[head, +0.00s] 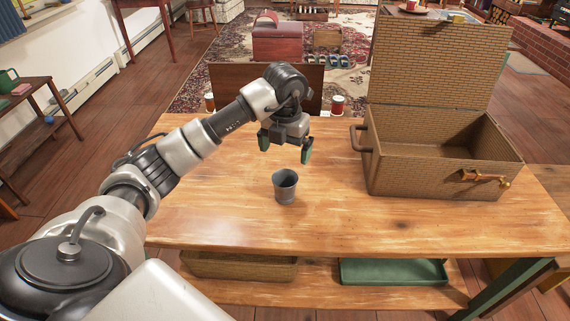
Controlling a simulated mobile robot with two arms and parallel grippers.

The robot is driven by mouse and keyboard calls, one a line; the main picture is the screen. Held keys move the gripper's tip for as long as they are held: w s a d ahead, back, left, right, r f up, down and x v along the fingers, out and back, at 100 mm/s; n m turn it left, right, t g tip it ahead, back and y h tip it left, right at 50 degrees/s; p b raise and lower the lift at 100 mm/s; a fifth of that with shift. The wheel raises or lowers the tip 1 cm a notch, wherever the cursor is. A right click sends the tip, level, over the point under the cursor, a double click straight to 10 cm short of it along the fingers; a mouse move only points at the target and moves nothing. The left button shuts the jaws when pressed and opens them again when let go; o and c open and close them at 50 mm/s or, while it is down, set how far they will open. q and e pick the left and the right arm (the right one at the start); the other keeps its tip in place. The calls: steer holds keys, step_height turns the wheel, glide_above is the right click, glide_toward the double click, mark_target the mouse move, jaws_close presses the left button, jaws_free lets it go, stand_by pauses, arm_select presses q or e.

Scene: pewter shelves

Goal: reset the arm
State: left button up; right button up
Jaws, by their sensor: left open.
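My left arm reaches in from the left over a wooden table. My left gripper (285,150) hangs above the table top, pointing down, with its green-tipped fingers apart and nothing between them. A small grey metal cup (286,187) stands upright on the table, just below and in front of the gripper and apart from it. My right gripper is not in view.
An open wicker chest (430,180) with a raised lid stands on the right of the table (370,230). A red-and-white can (338,104) is at the far edge. A green tray (393,272) and a wicker basket (240,266) are on the lower shelf. The front table top is clear.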

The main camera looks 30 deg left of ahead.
arm_select(q)
step_height(320, 180, up, 2)
stand_by(0.6)
